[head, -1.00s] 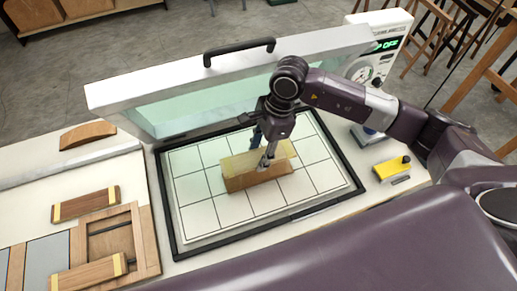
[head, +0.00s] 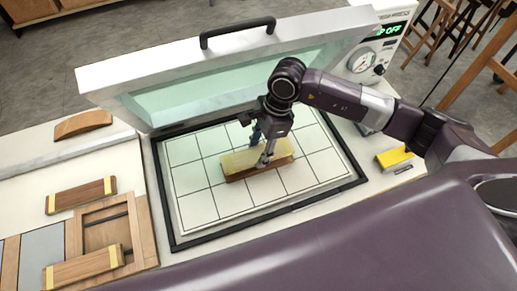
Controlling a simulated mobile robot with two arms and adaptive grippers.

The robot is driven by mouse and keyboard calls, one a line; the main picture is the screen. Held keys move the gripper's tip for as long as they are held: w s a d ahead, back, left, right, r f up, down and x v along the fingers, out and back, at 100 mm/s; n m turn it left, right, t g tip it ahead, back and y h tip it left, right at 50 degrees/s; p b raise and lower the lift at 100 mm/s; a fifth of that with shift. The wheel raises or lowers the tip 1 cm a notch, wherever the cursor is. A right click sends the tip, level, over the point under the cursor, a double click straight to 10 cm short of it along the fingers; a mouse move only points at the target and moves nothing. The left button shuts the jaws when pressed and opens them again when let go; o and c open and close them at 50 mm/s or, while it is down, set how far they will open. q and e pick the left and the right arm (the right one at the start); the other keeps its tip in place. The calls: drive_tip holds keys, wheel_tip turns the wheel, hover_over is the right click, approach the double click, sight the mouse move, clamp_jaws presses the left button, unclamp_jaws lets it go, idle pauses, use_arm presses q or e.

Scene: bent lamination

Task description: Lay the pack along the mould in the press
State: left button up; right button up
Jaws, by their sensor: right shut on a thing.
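The pack (head: 240,160), a pale yellow flat strip, is in the press on the white gridded bed (head: 199,207). Beneath it shows the brown wooden mould (head: 258,173), mostly covered by the pack. My right gripper (head: 264,160) comes down from above and is shut on the pack near its middle. The pack lies along the mould's length, on it or very close above it; I cannot tell if they touch all along. The fingers hide part of the pack. My left gripper is not in view.
The press lid (head: 200,75) stands raised behind the bed. A dark frame (head: 240,235) rims the bed. On the left are a curved wooden block (head: 83,124) and two yellow-ended wooden pieces, one here (head: 82,195). A yellow object (head: 394,157) and a control box (head: 375,52) are right.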

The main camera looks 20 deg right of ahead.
drive_tip(key=shift+b, duration=0.35)
idle(0.4)
drive_tip(key=shift+f+b, duration=0.55)
drive_tip(key=shift+b, duration=0.15)
idle(0.6)
drive_tip(key=shift+s+f, duration=0.2)
drive_tip(key=shift+f, duration=0.15)
idle(0.4)
drive_tip(key=o, duration=1.3)
drive_tip(key=shift+w, duration=0.15)
drive_tip(key=shift+r, duration=0.2)
drive_tip(key=v, duration=1.1)
drive_tip(key=shift+d+r, duration=0.1)
drive_tip(key=shift+r, duration=0.2)
